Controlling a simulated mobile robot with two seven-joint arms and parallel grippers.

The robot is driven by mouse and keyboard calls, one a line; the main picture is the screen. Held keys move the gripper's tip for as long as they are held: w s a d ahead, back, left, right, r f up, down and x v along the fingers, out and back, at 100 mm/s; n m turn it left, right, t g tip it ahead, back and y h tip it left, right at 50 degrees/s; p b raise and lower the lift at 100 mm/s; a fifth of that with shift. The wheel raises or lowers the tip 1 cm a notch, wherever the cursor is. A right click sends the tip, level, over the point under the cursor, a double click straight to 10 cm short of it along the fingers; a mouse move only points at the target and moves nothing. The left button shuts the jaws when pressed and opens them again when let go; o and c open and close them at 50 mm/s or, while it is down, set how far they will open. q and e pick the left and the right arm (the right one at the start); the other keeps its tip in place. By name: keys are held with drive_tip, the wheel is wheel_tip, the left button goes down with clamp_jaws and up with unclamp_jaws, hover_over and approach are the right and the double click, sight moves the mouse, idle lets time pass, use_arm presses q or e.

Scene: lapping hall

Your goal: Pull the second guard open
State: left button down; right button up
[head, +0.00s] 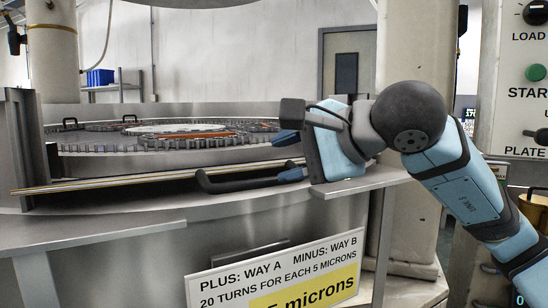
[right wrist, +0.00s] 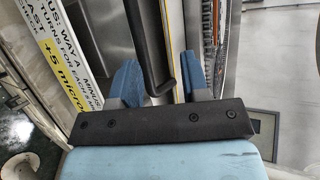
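A black bar handle (head: 240,183) sits at the front of the round lapping machine, beside a long brass-edged rail (head: 130,185) that seems to belong to a guard. Which guard is the second I cannot tell. My right gripper (head: 289,157) is at the handle's right end, its fingers apart. In the right wrist view the handle (right wrist: 147,50) runs between the two blue fingers of the gripper (right wrist: 160,78), nearer the left one. I see no clear grip on it. In the head view the lower finger covers the handle's right end. My left gripper is out of view.
Behind the rail lies the toothed lapping plate (head: 190,131). A steel ledge (head: 95,238) juts out in front, and a sign (head: 275,275) hangs below the handle. A control panel (head: 520,90) stands at the right, beyond my right arm.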

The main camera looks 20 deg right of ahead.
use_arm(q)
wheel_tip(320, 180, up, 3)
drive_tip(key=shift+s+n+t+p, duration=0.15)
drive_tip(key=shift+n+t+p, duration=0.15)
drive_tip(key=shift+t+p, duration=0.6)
use_arm(e)
drive_tip(key=v, duration=1)
drive_tip(key=shift+d, duration=0.1)
